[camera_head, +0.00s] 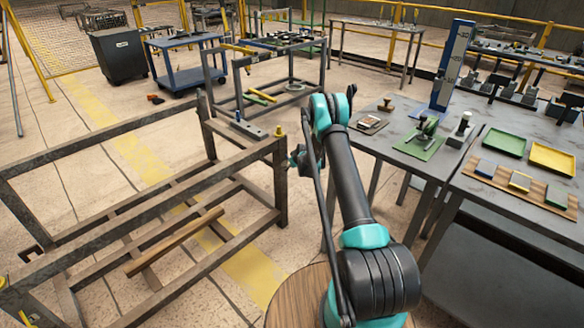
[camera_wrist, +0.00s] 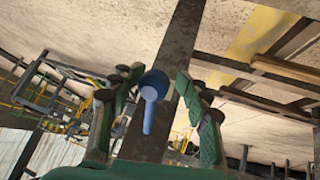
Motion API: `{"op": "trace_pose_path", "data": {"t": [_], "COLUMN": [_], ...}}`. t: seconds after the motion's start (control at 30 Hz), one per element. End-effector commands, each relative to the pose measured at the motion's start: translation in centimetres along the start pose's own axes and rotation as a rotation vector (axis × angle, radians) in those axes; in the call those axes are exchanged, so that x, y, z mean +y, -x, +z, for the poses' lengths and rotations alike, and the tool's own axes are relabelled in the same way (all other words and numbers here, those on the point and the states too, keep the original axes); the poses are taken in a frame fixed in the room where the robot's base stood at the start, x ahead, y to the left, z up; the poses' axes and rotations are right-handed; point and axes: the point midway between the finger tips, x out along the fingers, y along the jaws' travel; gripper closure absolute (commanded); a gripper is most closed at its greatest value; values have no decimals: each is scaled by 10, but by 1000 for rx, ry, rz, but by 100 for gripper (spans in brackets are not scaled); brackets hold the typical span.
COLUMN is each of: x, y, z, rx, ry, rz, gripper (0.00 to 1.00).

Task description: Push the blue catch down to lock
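The blue catch (camera_wrist: 153,88) shows in the wrist view as a round blue knob with a narrow blue stem, in front of a dark metal beam. My gripper (camera_wrist: 160,80) is open, with one green-and-dark finger on each side of the knob. Gaps show between the knob and both fingers; its depth relative to the fingertips is unclear. In the head view my gripper (camera_head: 298,157) is small and partly behind my arm, just right of the rack's (camera_head: 235,160) near corner post. A small bluish part (camera_head: 238,115) sits on a grey plate on the rack; I cannot tell if it is the same catch.
A yellow knob (camera_head: 279,131) tops the rack's corner post, close to my gripper. A wooden bar (camera_head: 175,242) lies across the lower rack. A grey workbench (camera_head: 405,125) with tools and trays stands to the right. A second frame rack (camera_head: 275,70) stands behind.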

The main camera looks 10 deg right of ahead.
Motion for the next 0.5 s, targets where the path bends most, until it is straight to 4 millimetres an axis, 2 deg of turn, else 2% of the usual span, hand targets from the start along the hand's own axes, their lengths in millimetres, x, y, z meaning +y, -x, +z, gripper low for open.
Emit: {"op": "trace_pose_path", "data": {"t": [0.27, 0.37, 0.5], "x": [2, 2, 2], "y": [3, 11, 31], "z": [1, 1, 0], "rx": [-1, -1, -1], "ry": [-1, -1, -1], "rz": [3, 3, 3], "gripper": [55, 55, 55]}}
